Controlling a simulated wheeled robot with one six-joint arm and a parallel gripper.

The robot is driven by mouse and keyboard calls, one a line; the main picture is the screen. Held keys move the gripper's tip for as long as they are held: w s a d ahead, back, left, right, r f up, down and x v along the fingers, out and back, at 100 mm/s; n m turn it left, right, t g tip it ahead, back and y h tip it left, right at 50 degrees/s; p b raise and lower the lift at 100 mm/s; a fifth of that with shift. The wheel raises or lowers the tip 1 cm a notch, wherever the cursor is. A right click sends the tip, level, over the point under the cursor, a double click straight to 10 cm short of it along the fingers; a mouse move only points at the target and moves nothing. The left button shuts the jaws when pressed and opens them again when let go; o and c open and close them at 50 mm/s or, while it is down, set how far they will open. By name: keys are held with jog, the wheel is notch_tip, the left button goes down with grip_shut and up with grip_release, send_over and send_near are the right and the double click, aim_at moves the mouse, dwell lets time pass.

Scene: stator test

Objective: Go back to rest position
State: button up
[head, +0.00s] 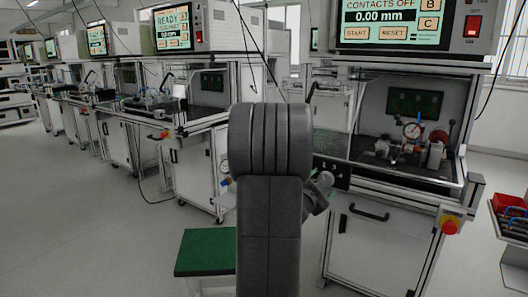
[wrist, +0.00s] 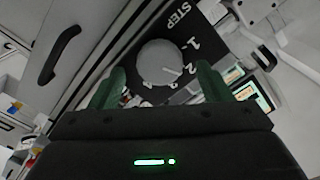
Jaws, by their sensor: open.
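In the wrist view my gripper (wrist: 159,88) is open, with its two green fingers apart. A round grey step knob (wrist: 158,62) on a black panel marked STEP (wrist: 190,30) shows between and beyond the fingertips. I cannot tell whether the fingers touch it. The knob's pointer line is toward the lower right, near the numerals. In the head view my arm stands in the middle and hides most of my gripper. The knob (head: 326,179) shows just right of the arm, on the front of the right test bench (head: 372,250).
A green-topped stool (head: 206,252) stands left of my arm. Floor at the left is clear.

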jog(key=shift+x, duration=1.05)
jog(key=shift+w+r+n+p, duration=0.15)
jog(key=shift+n+p, duration=0.25)
jog(key=shift+p, duration=0.25)
jog(key=n+p, duration=0.4)
jog(key=shift+r, duration=0.1)
jog(key=n+p, duration=0.4)
jog(key=p, duration=0.1)
jog(key=v, duration=1.3)
jog(key=shift+f, duration=0.25)
